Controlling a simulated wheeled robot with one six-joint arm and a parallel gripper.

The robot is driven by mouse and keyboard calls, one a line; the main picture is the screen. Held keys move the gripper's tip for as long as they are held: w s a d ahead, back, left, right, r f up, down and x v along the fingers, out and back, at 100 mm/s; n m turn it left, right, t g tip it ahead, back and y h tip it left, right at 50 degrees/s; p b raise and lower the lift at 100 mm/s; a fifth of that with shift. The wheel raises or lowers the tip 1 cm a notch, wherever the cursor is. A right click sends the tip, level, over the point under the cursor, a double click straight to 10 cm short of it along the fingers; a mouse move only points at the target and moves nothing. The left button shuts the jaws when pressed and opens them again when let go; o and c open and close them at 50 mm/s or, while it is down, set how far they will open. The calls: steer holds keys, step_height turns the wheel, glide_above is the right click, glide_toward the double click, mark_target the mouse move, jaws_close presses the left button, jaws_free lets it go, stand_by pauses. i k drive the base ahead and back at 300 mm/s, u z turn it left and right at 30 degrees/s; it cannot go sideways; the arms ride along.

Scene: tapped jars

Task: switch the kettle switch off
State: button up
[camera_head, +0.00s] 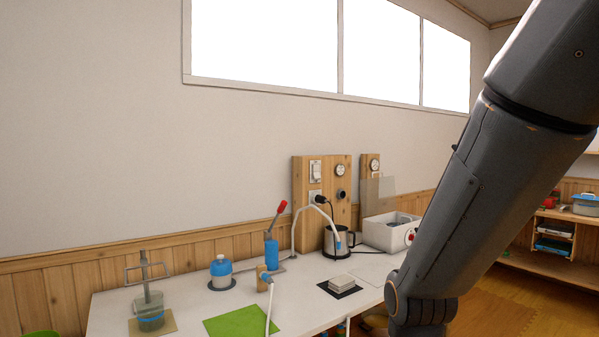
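A white switch (315,170) is mounted near the top left of a wooden board (302,215) at the back of the table. It is too small to tell which way it is set. Below it, a black plug (320,199) sits in a white socket, with a black cable hanging down. A metal kettle-like jug (337,243) with a dark handle stands at the foot of the board. My arm slants down across the right side, well right of the board. My gripper is not in view.
A red-handled blue pump (271,248), a blue-topped jar (221,272) and a jar in a press (149,310) stand to the left. A white basin (385,238) is to the right. A green mat (238,320) lies in front.

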mark_target(316, 167)
steer(key=z, duration=0.05)
steer(key=i, duration=0.7)
steer(key=z, duration=0.7)
steer(key=i, duration=2)
steer(key=u, duration=0.5)
